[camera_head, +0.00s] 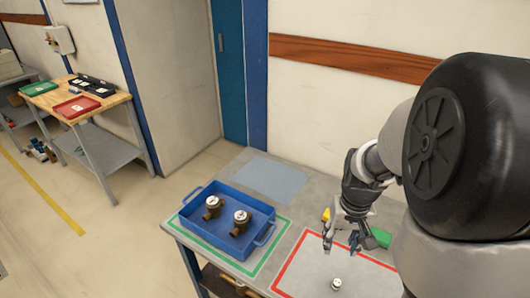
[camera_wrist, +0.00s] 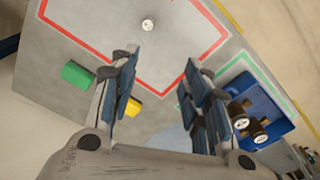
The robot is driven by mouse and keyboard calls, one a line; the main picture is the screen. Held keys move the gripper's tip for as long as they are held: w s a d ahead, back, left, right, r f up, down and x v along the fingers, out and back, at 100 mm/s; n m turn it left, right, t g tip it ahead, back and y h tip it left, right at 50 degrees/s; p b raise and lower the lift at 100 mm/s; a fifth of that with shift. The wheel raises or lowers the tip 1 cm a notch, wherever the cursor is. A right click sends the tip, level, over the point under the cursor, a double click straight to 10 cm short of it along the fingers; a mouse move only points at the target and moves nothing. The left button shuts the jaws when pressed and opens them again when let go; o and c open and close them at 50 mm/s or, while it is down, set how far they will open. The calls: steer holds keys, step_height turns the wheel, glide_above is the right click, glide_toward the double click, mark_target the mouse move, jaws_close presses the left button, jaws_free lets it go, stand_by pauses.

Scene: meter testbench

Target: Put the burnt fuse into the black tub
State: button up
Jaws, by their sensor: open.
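My gripper (camera_head: 342,238) hangs over the grey bench at the right in the head view. In the wrist view its two fingers (camera_wrist: 157,72) are spread apart with nothing between them. A black tub (camera_head: 95,84) seems to be the dark container at the back of the far wooden bench, with small pale items at it; it is too small to tell more. I cannot pick out a burnt fuse in either view. A small round white-faced meter (camera_head: 336,284) stands inside the red outline, apart from my gripper; it also shows in the wrist view (camera_wrist: 148,25).
A blue tray (camera_head: 188,232) with two brass meters stands in the green outline. A green block (camera_head: 381,238) and a yellow block (camera_head: 326,214) are near my gripper. The far bench holds a green tray (camera_head: 40,88) and a red tray (camera_head: 77,106). Open floor lies between the benches.

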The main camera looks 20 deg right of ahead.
steer(key=d+f, duration=0.4)
steer(key=f, duration=0.1)
steer(key=b, duration=0.4)
glide_above(337, 282)
steer(key=shift+m+g, duration=0.3)
steer(key=shift+m, duration=0.1)
steer(key=f, duration=1.1)
steer(key=shift+w+d, duration=0.2)
steer(key=shift+s+a+f+b, duration=0.15)
steer(key=shift+f+b, duration=0.6)
steer(key=shift+f, duration=0.8)
steer(key=shift+s+f+b, duration=0.1)
steer(key=shift+f+b, duration=0.65)
steer(key=shift+f, duration=0.8)
steer(key=shift+r, duration=0.1)
steer(key=shift+c, duration=0.5)
jaws_close()
steer(key=shift+r, duration=0.1)
